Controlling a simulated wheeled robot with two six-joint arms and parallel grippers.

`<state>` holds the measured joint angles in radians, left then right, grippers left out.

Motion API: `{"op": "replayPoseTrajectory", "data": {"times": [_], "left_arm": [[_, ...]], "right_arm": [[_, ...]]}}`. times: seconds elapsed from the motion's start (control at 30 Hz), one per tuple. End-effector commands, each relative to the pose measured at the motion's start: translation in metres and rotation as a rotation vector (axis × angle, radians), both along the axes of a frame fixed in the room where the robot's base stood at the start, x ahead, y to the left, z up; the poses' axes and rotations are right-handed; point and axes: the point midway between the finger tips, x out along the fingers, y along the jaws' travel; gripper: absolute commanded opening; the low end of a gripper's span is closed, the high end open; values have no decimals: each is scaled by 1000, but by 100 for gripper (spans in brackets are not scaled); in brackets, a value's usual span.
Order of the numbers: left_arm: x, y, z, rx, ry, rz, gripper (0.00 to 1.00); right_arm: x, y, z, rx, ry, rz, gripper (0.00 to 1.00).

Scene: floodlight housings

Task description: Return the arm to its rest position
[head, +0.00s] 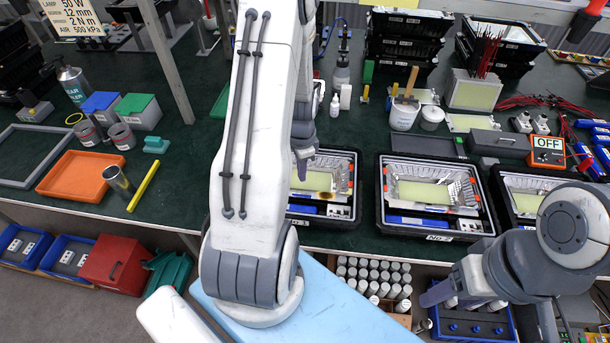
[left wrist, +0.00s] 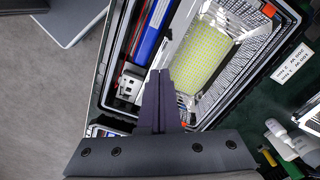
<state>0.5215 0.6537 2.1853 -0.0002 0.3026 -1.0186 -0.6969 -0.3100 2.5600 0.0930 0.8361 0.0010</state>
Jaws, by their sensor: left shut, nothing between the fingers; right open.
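My left arm reaches forward across the middle of the head view, and its gripper (head: 304,165) hangs over the left floodlight housing (head: 322,190). In the left wrist view the fingers of the left gripper (left wrist: 160,75) are together with nothing between them. Below them there is a black housing with a yellow LED panel (left wrist: 205,55), a shiny reflector and a blue and a red part beside it. The arm hides part of the left housing in the head view. My right gripper (head: 432,296) is low at the right, in front of the bench edge, empty and apart from the housings.
The middle housing (head: 432,195) and another housing (head: 530,190) stand to the right on the green bench. A white pot with a brush (head: 404,112) stands behind. An orange tray (head: 86,176) and yellow bar (head: 143,186) lie left. A blue crate (head: 475,325) is below the right gripper.

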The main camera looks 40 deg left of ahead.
Motion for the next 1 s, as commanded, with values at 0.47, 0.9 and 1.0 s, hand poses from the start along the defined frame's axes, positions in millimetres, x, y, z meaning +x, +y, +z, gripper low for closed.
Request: {"op": "replayPoseTrajectory", "data": {"times": [0.47,0.9,1.0], "left_arm": [[2,-4,2,1,-2,-3,0],[-17,-212,130,-29,-37,-83,0],[-54,-256,156,-47,-36,-104,0]], "right_arm": [[0,0,-1,0,0,0,60],[0,0,-1,0,0,0,60],[0,0,-1,0,0,0,60]]}}
